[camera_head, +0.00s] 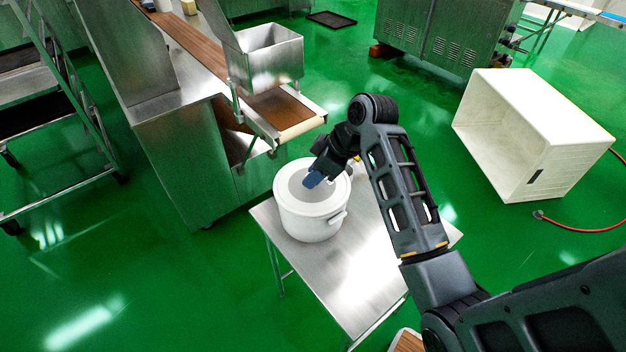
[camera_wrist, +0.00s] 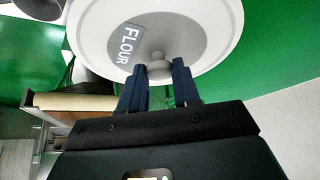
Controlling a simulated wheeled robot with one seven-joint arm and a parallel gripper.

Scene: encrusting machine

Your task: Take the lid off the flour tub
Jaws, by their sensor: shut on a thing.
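The white flour tub (camera_head: 308,222) stands upright on a small metal table, with a side handle facing right. Its round lid (camera_head: 293,188) has a white rim and a grey middle and appears to sit on the tub. In the wrist view the lid (camera_wrist: 212,22) carries a FLOUR label (camera_wrist: 129,44) and a grey knob (camera_wrist: 158,57) at its centre. My gripper (camera_head: 314,180) reaches down onto the lid from the upper right. In the wrist view the blue fingers of my gripper (camera_wrist: 159,72) are shut on the knob, one on each side.
The metal table (camera_head: 345,275) has bare room in front of and right of the tub. A steel machine with a conveyor (camera_head: 290,118) and hopper (camera_head: 270,58) stands close behind left. A white open crate (camera_head: 535,125) and a red hose (camera_head: 585,228) lie on the green floor at right.

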